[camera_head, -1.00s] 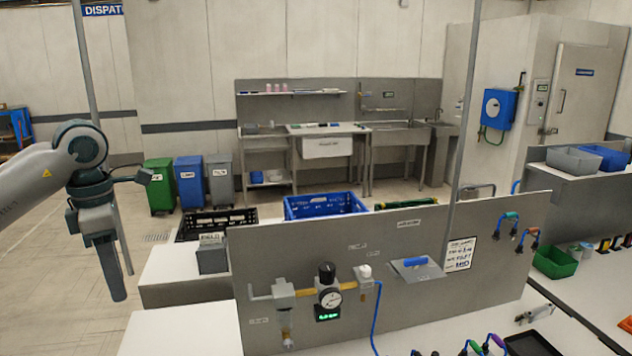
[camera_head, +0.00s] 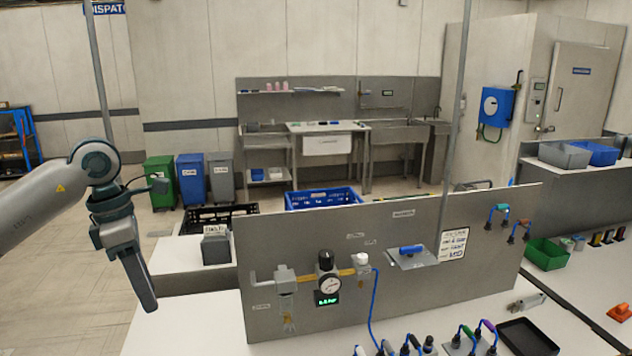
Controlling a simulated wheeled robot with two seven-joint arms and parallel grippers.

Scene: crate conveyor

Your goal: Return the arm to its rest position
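My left arm comes in from the left edge, with my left gripper (camera_head: 145,290) hanging downward at the left of the view. It is seen from the side, so the gap between its fingers does not show. No object is visible in it. It hangs in front of the white worktop, left of the upright grey panel (camera_head: 400,290), and appears clear of both. My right gripper is not in view.
The panel carries a gauge (camera_head: 329,284) and a blue hose. Behind it are a black crate (camera_head: 215,217), a blue crate (camera_head: 322,198) and a small grey bin (camera_head: 216,247). A black tray (camera_head: 528,337) and a green bin (camera_head: 547,254) are at right.

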